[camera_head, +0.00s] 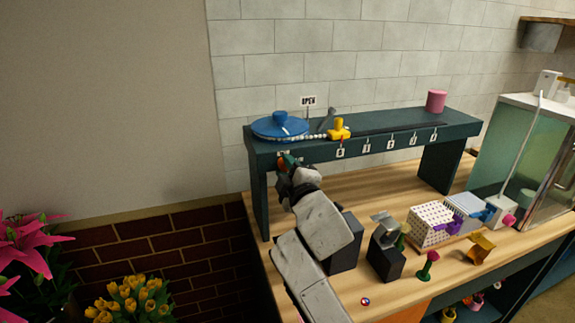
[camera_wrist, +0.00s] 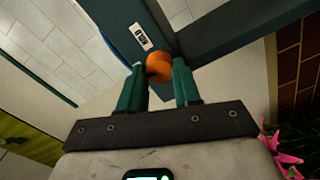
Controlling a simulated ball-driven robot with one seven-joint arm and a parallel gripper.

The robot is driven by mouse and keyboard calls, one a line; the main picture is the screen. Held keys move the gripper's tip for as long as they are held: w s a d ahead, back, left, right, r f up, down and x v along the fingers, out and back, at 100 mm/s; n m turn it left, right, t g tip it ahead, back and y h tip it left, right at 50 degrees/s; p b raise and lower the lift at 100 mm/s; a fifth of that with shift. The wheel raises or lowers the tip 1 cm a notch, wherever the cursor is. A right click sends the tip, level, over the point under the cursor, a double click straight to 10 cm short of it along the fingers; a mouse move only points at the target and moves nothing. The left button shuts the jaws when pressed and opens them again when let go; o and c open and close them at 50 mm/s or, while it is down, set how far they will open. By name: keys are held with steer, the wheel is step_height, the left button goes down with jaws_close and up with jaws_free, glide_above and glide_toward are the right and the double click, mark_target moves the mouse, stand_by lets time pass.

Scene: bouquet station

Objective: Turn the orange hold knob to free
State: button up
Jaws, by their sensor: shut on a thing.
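The orange hold knob (camera_wrist: 159,66) is on the front of the dark teal shelf stand, beside a small white label (camera_wrist: 143,36) that seems to read HOLD. My gripper (camera_wrist: 160,75) has its two green fingers around the knob, one on each side, in the wrist view. In the head view my gripper (camera_head: 287,162) is at the left end of the shelf's front edge, and the knob is mostly hidden there. Which way the knob is turned cannot be told.
The teal shelf (camera_head: 460,130) bears a blue round disc (camera_head: 265,128), a yellow piece (camera_head: 340,130), an OPEN sign (camera_head: 308,101) and a pink cylinder (camera_head: 436,101). Below, dark blocks, a white perforated box (camera_head: 428,222) and small items stand on the wooden bench (camera_head: 375,185). Flowers are at lower left.

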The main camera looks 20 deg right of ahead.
steer(key=shift+f+n+p, duration=0.1)
steer(key=shift+n+p, duration=0.8)
steer(key=shift+n, duration=1.3)
steer(key=shift+a, duration=0.1)
steer(key=o, duration=1)
steer(key=shift+o, duration=0.2)
steer(key=shift+s, duration=0.15)
steer(key=s+b, duration=0.1)
steer(key=s, duration=0.9)
steer(key=shift+s, duration=0.25)
